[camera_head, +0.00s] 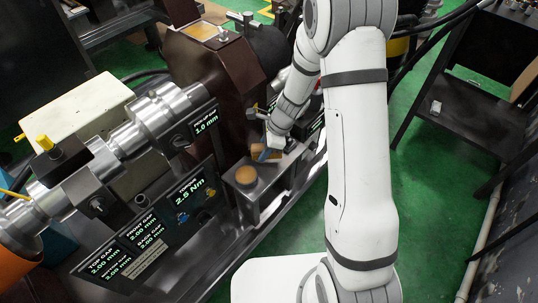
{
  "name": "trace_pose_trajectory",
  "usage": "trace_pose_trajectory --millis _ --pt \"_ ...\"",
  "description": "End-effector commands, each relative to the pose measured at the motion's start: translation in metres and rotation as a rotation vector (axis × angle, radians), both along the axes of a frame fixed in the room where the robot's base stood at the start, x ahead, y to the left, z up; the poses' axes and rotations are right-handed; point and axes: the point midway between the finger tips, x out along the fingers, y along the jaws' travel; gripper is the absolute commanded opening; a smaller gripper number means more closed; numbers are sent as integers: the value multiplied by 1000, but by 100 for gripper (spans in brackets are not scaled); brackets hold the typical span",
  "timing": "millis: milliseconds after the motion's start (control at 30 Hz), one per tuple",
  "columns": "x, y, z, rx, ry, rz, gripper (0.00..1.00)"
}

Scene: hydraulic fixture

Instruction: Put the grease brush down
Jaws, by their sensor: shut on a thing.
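My gripper (270,147) is low over a small grey metal stand (272,192) beside the fixture. It is shut on a small tan-brown thing with a blue part, which looks like the grease brush (259,152). The brush is small here and partly covered by my gripper, so its bristles and exact tilt cannot be made out. I cannot tell whether it touches the stand top.
A long steel shaft (155,115) runs through the fixture on the left. Display panels (188,195) with gap and torque readings stand left of the pot. A dark side table (475,120) stands at the right. Green floor (435,200) is open between.

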Motion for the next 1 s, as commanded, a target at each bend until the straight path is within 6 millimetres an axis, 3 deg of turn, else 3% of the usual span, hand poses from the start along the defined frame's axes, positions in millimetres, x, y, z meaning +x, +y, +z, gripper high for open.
trace_pose_trajectory --millis 167,533,567,800,1000 --pt "0 0 -28 0 3 -1 7" --pt "0 1 -33 0 1 1 7" --pt "0 1 -32 0 1 1 33" --pt "-1 1 -32 0 2 2 53" --pt "-1 1 -32 0 3 2 54"
